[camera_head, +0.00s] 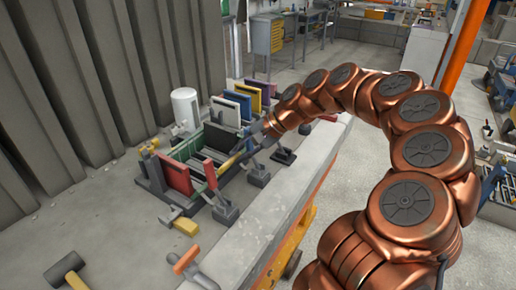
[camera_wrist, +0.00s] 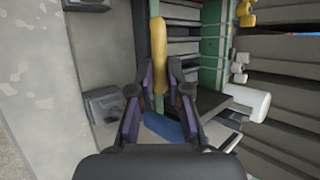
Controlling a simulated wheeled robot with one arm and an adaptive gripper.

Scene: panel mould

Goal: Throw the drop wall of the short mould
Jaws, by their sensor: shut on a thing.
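The mould (camera_head: 188,148) stands on the grey bench, a dark frame with green sides; a red panel (camera_head: 175,173) is at its near end and a black panel (camera_head: 220,140) at its far end. A green side (camera_wrist: 212,45) also shows in the wrist view. My gripper (camera_wrist: 158,88) is shut on a yellow bar-like handle (camera_wrist: 158,50), which sticks out ahead of the fingertips. In the head view the yellow handle (camera_head: 229,164) runs along the mould's right side. My gripper (camera_head: 264,137) there partly hides the mould's far right corner. I cannot tell which part is the drop wall.
Blue (camera_head: 236,101), yellow (camera_head: 248,96) and purple panels stand behind the mould. A white cylinder (camera_head: 185,108) is at its back left. Dark clamp blocks (camera_head: 225,212) line its right side. A hammer (camera_head: 66,270) and an orange-handled tool (camera_head: 186,260) lie nearer on the bench.

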